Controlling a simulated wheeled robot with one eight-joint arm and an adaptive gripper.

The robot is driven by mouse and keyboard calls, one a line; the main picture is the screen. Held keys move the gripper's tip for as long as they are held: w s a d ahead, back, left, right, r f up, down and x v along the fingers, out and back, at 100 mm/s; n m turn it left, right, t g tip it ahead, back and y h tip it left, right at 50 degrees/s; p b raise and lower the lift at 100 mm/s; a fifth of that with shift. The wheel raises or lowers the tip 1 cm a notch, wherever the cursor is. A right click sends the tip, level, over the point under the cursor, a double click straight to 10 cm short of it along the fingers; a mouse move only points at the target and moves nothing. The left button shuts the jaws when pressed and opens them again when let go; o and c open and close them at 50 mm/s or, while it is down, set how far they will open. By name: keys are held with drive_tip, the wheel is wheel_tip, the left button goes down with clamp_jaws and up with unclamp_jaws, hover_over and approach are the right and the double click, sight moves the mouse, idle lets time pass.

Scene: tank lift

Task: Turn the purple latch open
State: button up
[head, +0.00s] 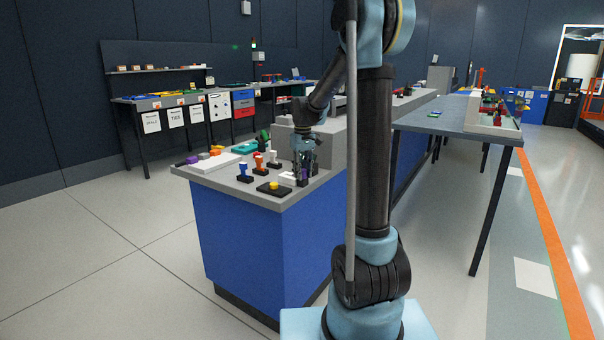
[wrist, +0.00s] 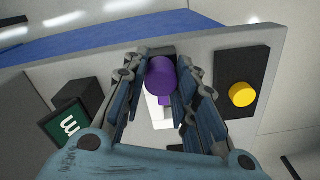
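The purple latch (wrist: 160,78) shows in the wrist view as a round knob with a smaller purple part below it, over a white piece (wrist: 160,112). My gripper (wrist: 163,75) has one finger on each side of the knob. The fingers are very close to it, but I cannot tell whether they press on it. In the head view my gripper (head: 303,170) is low over the bench's right end, with a bit of the purple latch (head: 305,174) showing among the fingers. The latch's turn angle is hard to read.
A yellow button on a black base (wrist: 242,94) is close to the right of my fingers. A dark block with a green marked face (wrist: 69,122) lies to the left. The grey bench top (head: 222,178) carries several colored fixtures. A grey housing (head: 330,143) stands behind my gripper.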

drive_tip(key=shift+c, duration=1.2)
drive_tip(key=m, duration=0.4)
drive_tip(key=shift+d, duration=0.1)
drive_tip(key=m, duration=0.9)
drive_tip(key=shift+m, duration=0.3)
drive_tip(key=shift+o, duration=0.2)
drive_tip(key=shift+m, duration=2.1)
